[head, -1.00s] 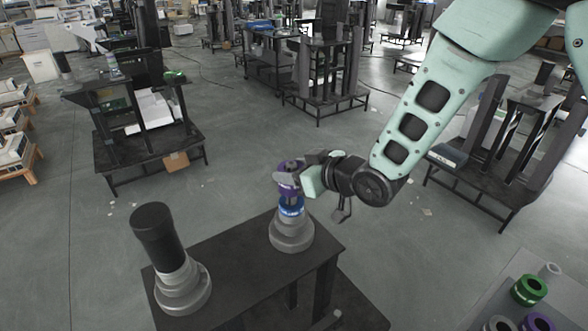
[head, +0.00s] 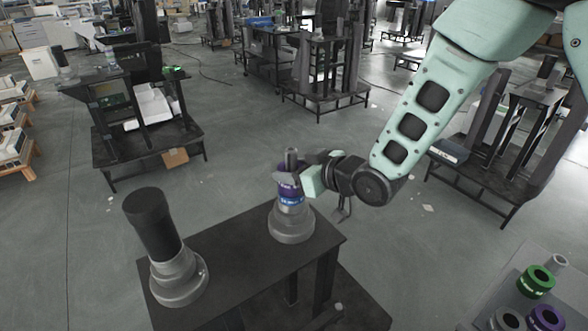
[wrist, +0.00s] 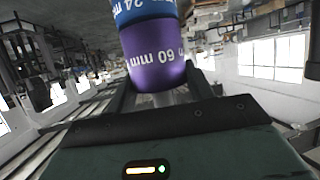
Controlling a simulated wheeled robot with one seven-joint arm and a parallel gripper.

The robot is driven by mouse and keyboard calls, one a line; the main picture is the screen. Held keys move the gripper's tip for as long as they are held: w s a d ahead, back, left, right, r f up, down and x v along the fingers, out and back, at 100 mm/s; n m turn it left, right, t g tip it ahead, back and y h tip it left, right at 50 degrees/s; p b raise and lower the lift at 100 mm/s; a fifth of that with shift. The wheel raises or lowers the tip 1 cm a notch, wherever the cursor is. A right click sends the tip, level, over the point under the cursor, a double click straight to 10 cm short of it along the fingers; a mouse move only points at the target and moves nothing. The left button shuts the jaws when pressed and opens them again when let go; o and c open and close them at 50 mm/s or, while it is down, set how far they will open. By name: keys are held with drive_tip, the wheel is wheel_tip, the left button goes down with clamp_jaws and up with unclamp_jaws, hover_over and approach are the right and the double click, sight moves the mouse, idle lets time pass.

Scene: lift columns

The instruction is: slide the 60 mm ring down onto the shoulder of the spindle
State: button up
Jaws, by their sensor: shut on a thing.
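The purple ring marked 60 mm (wrist: 157,58) fills the upper middle of the wrist view; it also shows in the head view (head: 287,188). My gripper (head: 289,180) is shut on it from the right. The ring is around the spindle (head: 291,228), whose grey tip stands out above it. A blue ring marked 24 mm (head: 291,201) sits lower on the spindle, and it shows in the wrist view (wrist: 140,10). The purple ring appears to be at or very close to the blue one; I cannot tell if they touch. The shoulder is largely hidden.
The spindle stands on a dark bench (head: 225,262). A second post with a black sleeve (head: 152,225) stands at the bench's left. A tray at the lower right holds a green ring (head: 540,279), another purple ring (head: 547,318) and a grey ring (head: 507,321). Open floor lies behind the bench.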

drive_tip(key=o, duration=1.3)
drive_tip(key=b+v, duration=1.1)
drive_tip(key=v, duration=0.6)
drive_tip(key=shift+r, duration=0.25)
drive_tip(key=shift+s, duration=0.15)
